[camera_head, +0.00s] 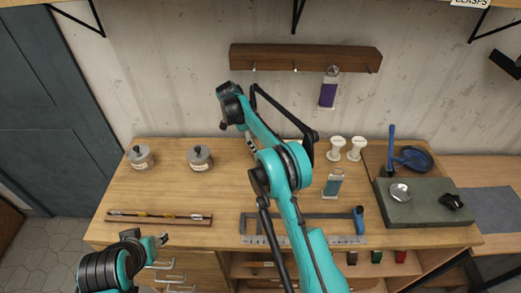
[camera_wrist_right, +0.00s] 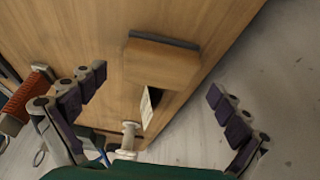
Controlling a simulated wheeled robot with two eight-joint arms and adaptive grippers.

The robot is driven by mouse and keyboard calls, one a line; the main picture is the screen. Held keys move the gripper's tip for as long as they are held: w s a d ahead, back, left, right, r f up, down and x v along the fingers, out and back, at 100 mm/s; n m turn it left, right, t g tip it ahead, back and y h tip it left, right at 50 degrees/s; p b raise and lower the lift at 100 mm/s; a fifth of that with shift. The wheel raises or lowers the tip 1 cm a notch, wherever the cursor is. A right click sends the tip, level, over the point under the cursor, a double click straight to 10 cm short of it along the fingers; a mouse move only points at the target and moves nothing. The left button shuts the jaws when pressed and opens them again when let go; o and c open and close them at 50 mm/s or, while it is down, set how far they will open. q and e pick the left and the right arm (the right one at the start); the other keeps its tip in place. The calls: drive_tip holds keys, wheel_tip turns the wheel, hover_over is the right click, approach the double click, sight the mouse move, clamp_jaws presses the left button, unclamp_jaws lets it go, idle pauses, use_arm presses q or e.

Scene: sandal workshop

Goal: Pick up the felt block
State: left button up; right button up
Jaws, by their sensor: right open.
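The felt block (camera_wrist_right: 162,62), a wooden block with a dark grey layer along its far edge, rests on the wooden bench top in the right wrist view. My right gripper (camera_wrist_right: 157,84) is open, its fingers spread to either side of the block's near area, with nothing between them touching it. In the head view my right arm covers the bench's back middle, and I cannot clearly make out the block there. My left gripper (camera_head: 158,240) is low at the bench's front left; its jaws are too small to read.
White spools (camera_head: 345,149) stand at the back, with a small card (camera_head: 333,184) nearby. Two lidded jars (camera_head: 200,158) stand at left. A wooden rail (camera_head: 305,58) is on the wall.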

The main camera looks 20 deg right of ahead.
drive_tip(key=b+x, duration=0.1)
drive_tip(key=x, duration=0.2)
drive_tip(key=shift+d+f, duration=0.3)
drive_tip(key=shift+d, duration=0.05)
drive_tip(key=shift+s, duration=0.1)
drive_tip(key=c, duration=1.2)
drive_tip(key=shift+r, duration=0.1)
drive_tip(key=shift+s+a+r+p, duration=0.1)
drive_tip(key=shift+s+r+p, duration=0.05)
drive_tip(key=shift+r+p, duration=0.3)
wheel_tip(320, 180, up, 6)
drive_tip(key=shift+p, duration=0.9)
drive_tip(key=s+a+p, duration=0.1)
drive_tip(key=s+a, duration=0.1)
drive_tip(key=s, duration=0.7)
drive_tip(key=s+a, duration=0.3)
drive_tip(key=s, duration=0.7)
drive_tip(key=shift+a+p, duration=0.2)
drive_tip(key=shift+p, duration=0.15)
